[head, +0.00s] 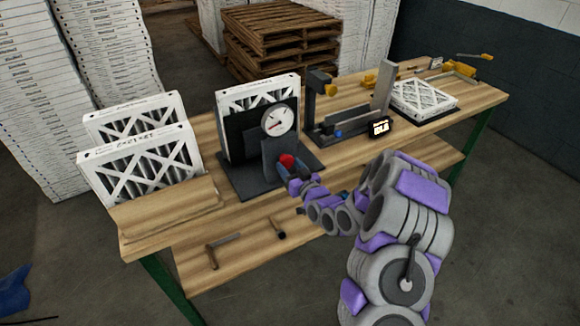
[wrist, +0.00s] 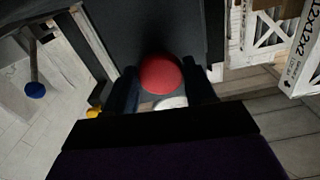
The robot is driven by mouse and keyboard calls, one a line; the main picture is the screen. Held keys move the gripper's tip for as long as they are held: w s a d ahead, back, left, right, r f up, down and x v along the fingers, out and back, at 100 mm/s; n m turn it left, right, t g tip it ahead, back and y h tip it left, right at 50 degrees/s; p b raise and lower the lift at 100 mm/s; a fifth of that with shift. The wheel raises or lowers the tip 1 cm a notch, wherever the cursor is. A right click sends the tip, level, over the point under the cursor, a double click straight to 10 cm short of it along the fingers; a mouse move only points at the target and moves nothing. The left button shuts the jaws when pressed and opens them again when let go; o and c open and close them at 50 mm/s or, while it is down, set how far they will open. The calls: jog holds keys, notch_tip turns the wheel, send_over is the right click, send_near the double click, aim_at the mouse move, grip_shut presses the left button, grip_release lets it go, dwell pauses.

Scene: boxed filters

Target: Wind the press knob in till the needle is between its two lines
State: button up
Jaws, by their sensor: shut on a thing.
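The press (head: 268,150) stands on a dark base on the bench, with a white filter (head: 258,92) upright in it. Its round white gauge (head: 278,120) faces me. The gauge has a dark needle and some red marking, too small to read against the lines. The red press knob (head: 287,160) is on the front of the press, below the gauge. My gripper (head: 290,168) is at the knob, with a finger on either side, shut on it. In the wrist view the round red knob (wrist: 160,75) sits between my two dark fingers.
Two filters (head: 140,160) stand in a wooden holder at the left. A dark fixture with a post (head: 382,90) and a small display (head: 379,127) is to the right. A filter (head: 423,100) lies flat further right. Tools lie on the lower shelf.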

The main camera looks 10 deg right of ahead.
jog(key=m+p, duration=0.1)
jog(key=m, duration=0.3)
jog(key=shift+p, duration=0.4)
jog(key=shift+m+p, duration=0.55)
jog(key=shift+m, duration=1.75)
jog(key=o, duration=1)
jog(key=shift+p+v, duration=2.9)
jog(key=shift+v, duration=5.8)
